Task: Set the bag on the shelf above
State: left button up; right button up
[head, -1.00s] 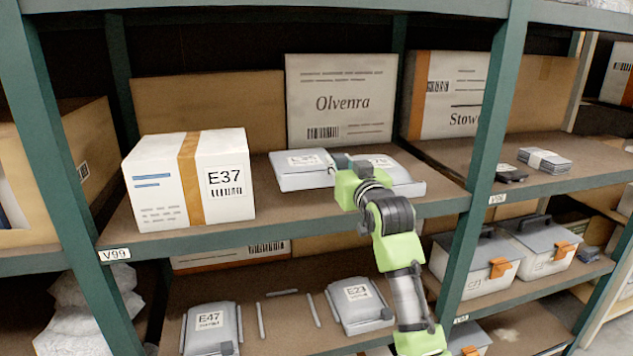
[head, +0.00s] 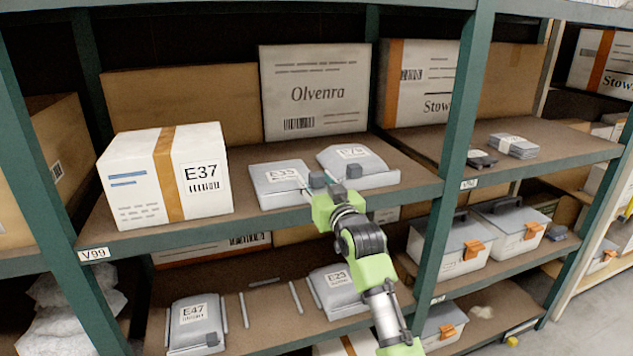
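A grey padded bag (head: 270,193) with a white label, seemingly E35, lies on the upper shelf (head: 240,222) near its front edge. A second grey bag (head: 375,173) with a partly unclear label lies beside it, to the right and a little further back. My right gripper (head: 335,176) reaches in from the front between the two bags. Its dark fingertips stand apart with a gap between them. The left fingertip is close to the first bag's right side; I cannot tell whether it touches. My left gripper is not in view.
A white E37 box (head: 120,195) stands left of the bags. Behind stands a grey Olvenra box (head: 315,80). The shelf below holds an E47 bag (head: 195,335), an E23 bag (head: 330,300) and thin divider strips between them. A green upright (head: 460,120) stands to the right.

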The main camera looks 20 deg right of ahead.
jog(key=shift+s+r, duration=0.15)
jog(key=s+b, duration=0.3)
jog(key=s, duration=0.8)
jog(key=shift+s+d, duration=0.25)
jog(key=shift+s, duration=0.15)
